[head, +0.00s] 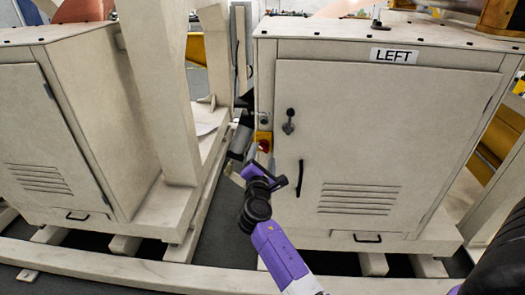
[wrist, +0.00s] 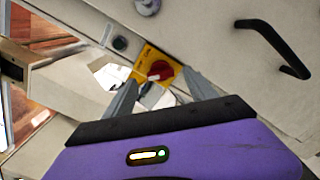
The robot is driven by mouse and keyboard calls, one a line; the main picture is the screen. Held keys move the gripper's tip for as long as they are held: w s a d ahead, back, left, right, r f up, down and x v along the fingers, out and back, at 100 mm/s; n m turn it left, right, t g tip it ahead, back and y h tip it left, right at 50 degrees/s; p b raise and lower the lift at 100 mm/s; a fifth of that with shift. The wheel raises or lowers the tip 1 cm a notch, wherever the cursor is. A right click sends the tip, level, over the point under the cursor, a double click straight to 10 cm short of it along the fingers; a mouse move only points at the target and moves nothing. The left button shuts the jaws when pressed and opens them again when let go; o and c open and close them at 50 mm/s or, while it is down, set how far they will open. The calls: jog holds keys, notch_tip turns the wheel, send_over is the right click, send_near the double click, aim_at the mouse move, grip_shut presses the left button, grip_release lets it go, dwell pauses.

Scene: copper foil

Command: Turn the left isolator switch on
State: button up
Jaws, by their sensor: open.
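A small round dark button (wrist: 120,43) sits beside the switch plate. A wooden post (head: 160,90) and a second cabinet (head: 70,125) stand to the left. A pale beam (head: 130,265) crosses the floor in front.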

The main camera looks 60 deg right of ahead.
aim_at(264, 149)
jog(key=shift+x, duration=1.85)
jog(key=c, duration=1.4)
